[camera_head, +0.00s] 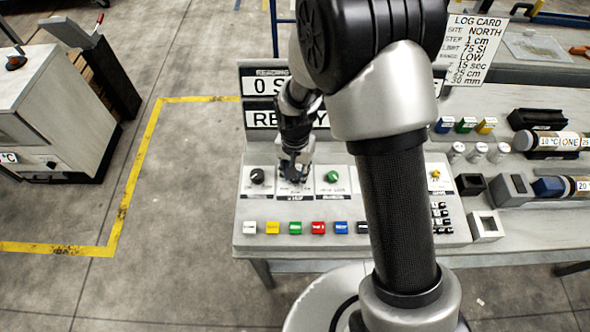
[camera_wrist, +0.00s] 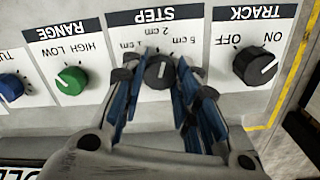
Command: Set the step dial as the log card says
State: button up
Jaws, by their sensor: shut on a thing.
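The step dial (camera_wrist: 158,72) is a small dark knob on the panel, under the STEP label with 1 cm, 2 cm and 5 cm marks. In the wrist view the picture is upside down. My gripper (camera_head: 293,170) reaches down to the panel, and its blue-padded fingers are shut on the step dial from both sides. The dial has a white line; I cannot tell surely which mark it points to. The log card (camera_head: 474,50) stands at the upper right and reads STEP 1 cm, among other lines. In the head view my gripper hides the dial.
A black track dial (camera_wrist: 255,66) and a green range dial (camera_wrist: 71,80) flank the step dial closely. A row of coloured buttons (camera_head: 295,228) lies along the panel front. The display (camera_head: 262,118) stands behind, partly hidden by my arm. Core tubes (camera_head: 556,141) lie right.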

jog(key=n, duration=0.6)
jog(key=shift+n+p, duration=0.3)
jog(key=shift+p, duration=0.1)
jog(key=n, duration=0.6)
jog(key=shift+p, duration=0.3)
jog(key=o, duration=1.1)
jog(key=shift+c, duration=0.2)
notch_tip(320, 180, up, 12)
